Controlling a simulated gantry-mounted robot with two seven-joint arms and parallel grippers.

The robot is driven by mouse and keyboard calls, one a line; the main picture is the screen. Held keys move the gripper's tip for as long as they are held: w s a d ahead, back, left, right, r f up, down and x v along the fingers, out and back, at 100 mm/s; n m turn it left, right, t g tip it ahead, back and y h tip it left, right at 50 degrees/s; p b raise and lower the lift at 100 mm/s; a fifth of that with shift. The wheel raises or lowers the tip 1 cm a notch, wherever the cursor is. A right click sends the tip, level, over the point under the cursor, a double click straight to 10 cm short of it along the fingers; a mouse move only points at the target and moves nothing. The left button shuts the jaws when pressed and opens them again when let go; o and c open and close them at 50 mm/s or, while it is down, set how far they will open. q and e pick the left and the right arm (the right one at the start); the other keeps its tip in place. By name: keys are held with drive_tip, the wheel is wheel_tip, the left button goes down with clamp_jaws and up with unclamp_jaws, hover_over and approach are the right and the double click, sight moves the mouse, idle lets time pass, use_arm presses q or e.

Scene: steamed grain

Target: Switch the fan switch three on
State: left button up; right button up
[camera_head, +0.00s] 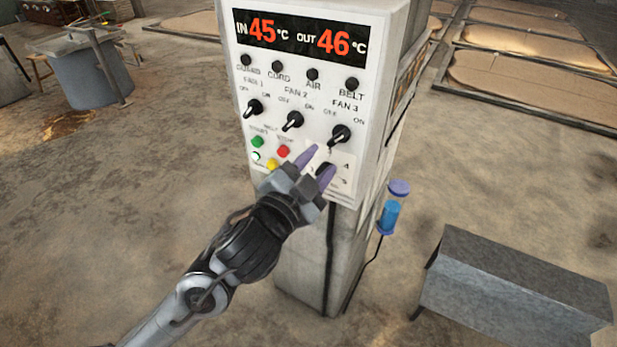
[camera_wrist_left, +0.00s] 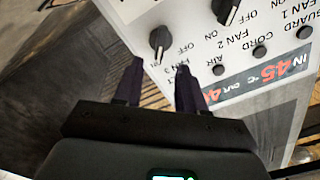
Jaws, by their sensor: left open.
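The fan 3 switch (camera_head: 341,134) is a black rotary knob with a white mark, at the right end of the row of three knobs on the white control panel (camera_head: 372,60). OFF and ON labels stand above it; its exact setting is hard to read. My left gripper (camera_head: 316,162) is open and empty, its two purple fingers just below the knob in the head view. In the left wrist view the same knob (camera_wrist_left: 159,41) sits beyond and between the fingertips (camera_wrist_left: 159,70), seemingly apart from them. My right gripper is out of view.
The fan 1 knob (camera_head: 253,108) and fan 2 knob (camera_head: 292,121) are to the left. Green (camera_head: 257,141), red (camera_head: 283,151) and yellow (camera_head: 272,164) buttons lie close to my gripper. A grey metal box (camera_head: 510,285) stands at lower right.

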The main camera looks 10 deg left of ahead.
use_arm(q)
drive_tip(key=shift+v, duration=1.5)
drive_tip(key=s+a+f+n+g+y, duration=0.15)
drive_tip(key=s+f, duration=0.35)
drive_tip(key=f, duration=0.5)
drive_tip(key=s+a+f+n+g+y, duration=0.1)
drive_tip(key=s+a+f+n+g, duration=0.25)
drive_tip(key=f, duration=0.75)
drive_tip(key=s+a+f+n+g+y, duration=0.2)
drive_tip(key=s+f, duration=0.3)
drive_tip(key=f, duration=0.5)
drive_tip(key=s+a+f+n+g+y, duration=0.1)
drive_tip(key=s+a+f+n+g, duration=0.15)
drive_tip(key=s+a, duration=0.3)
drive_tip(key=s+a+f+n+g+y, duration=0.1)
drive_tip(key=s+a+f+g, duration=0.1)
drive_tip(key=s+a+f, duration=0.35)
drive_tip(key=s+r+g+p, duration=0.1)
drive_tip(key=s+r+p, duration=0.2)
drive_tip(key=r+p, duration=0.9)
drive_tip(key=shift+s+d+r+y, duration=0.2)
drive_tip(key=shift+s+r+y, duration=0.2)
drive_tip(key=shift+r, duration=0.6)
